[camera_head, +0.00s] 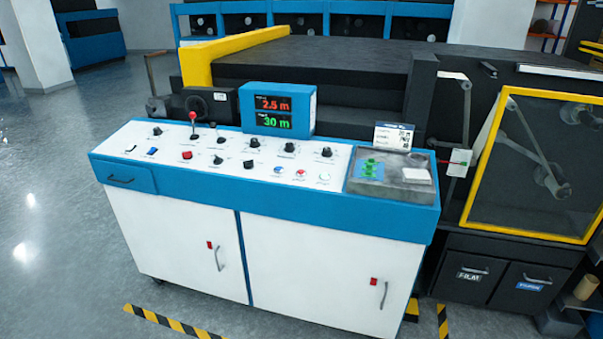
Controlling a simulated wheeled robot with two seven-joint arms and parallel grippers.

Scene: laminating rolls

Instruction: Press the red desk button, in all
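The control desk (268,208) has a sloped white top panel (120,146) with a blue front edge. On the panel, a small red control (187,155) sits left of the middle; it is too small to tell whether it is a button or a switch. A round button with a reddish cap (301,172) sits in the front row, between a whitish-blue one (278,169) and a greenish-white one (324,176). A lever with a red ball (193,116) stands up at the back left. Neither of my grippers is in view.
A display box (278,108) reading 2.5 m and 30 m stands at the desk's back edge. Black knobs dot the panel. A grey tray (416,190) with green items is at the right. A yellow-framed guard (530,165) stands farther right. Floor at left is clear.

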